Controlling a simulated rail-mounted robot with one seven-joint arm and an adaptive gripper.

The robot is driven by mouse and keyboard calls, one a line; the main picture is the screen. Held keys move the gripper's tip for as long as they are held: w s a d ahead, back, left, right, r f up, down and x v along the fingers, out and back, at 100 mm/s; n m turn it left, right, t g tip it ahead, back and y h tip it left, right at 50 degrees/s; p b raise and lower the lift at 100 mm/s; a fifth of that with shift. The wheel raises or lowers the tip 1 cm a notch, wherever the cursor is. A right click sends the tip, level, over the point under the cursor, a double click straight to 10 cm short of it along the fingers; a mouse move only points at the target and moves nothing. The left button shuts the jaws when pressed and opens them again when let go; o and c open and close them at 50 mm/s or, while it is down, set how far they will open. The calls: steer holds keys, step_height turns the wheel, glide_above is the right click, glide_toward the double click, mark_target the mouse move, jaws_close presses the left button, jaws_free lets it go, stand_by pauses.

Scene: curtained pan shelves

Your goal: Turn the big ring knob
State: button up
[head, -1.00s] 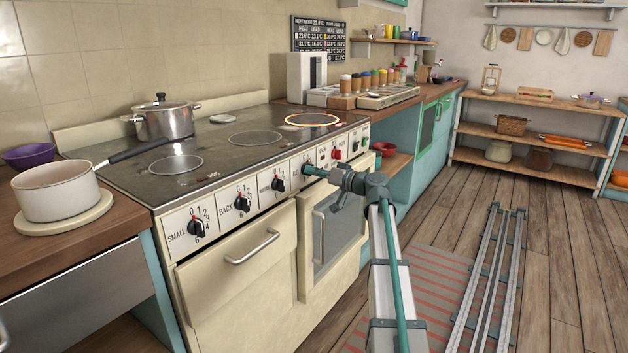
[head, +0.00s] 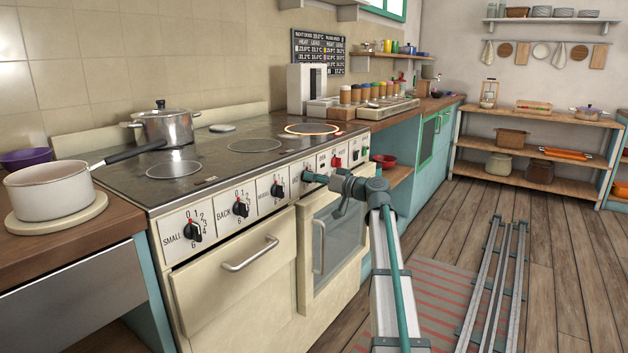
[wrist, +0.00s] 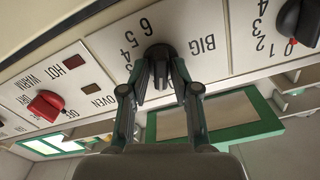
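The big ring knob (wrist: 160,53) is a dark knob on the cooker's white front panel, beside the upside-down word BIG in the wrist view. Part of its number scale, 4 to 6, shows next to it. My gripper (wrist: 161,74) reaches straight to the panel, with one finger on each side of the knob; the fingers look closed onto it. In the head view my gripper (head: 308,176) is at the panel, right of the third black knob (head: 277,189), and hides the big ring knob. The knob's pointer is hard to read.
The cooker top has a ring with an orange-red rim (head: 312,129) at the back right and a steel pot (head: 168,127) at the back left. A white saucepan (head: 50,190) stands left of the cooker. A red knob (wrist: 46,105) neighbours the held one. Floor rails (head: 495,285) lie at right.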

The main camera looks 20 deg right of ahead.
steer(key=shift+a+f, duration=0.1)
stand_by(0.3)
steer(key=shift+s, duration=0.25)
steer(key=shift+v, duration=0.9)
steer(key=shift+b+v, duration=0.7)
steer(key=shift+v, duration=2.3)
steer(key=shift+w, duration=0.1)
